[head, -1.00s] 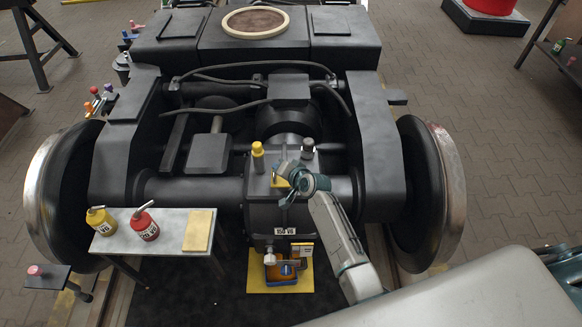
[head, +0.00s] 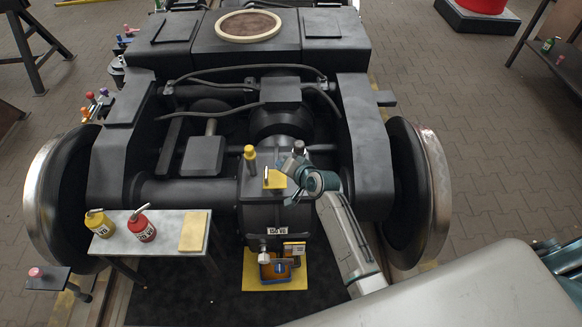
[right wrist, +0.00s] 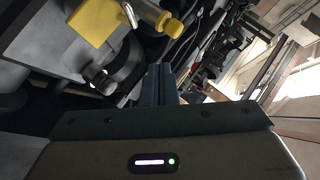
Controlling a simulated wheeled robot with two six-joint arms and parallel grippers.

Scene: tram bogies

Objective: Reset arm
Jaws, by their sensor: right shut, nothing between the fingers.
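My right gripper (head: 290,163) is shut and empty in the head view, over the top of the dark gearbox (head: 262,215) marked "150 VG". It is close to the yellow tag (head: 276,180) and the grey-topped plug (head: 299,147); whether it touches either I cannot tell. My right arm reaches to it from the lower right. In the right wrist view, the closed fingers (right wrist: 160,85) have nothing between them. The yellow tag (right wrist: 95,22) and the yellow cap (right wrist: 171,26) show at the upper left there. My left gripper is not in view.
A small table (head: 152,222) at left bears a yellow can (head: 99,224), a red can (head: 142,228) and a tan pad (head: 195,231). A blue-and-orange item (head: 275,267) lies on a yellow mat (head: 290,281) before the gearbox. Large wheels (head: 418,190) flank the bogie.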

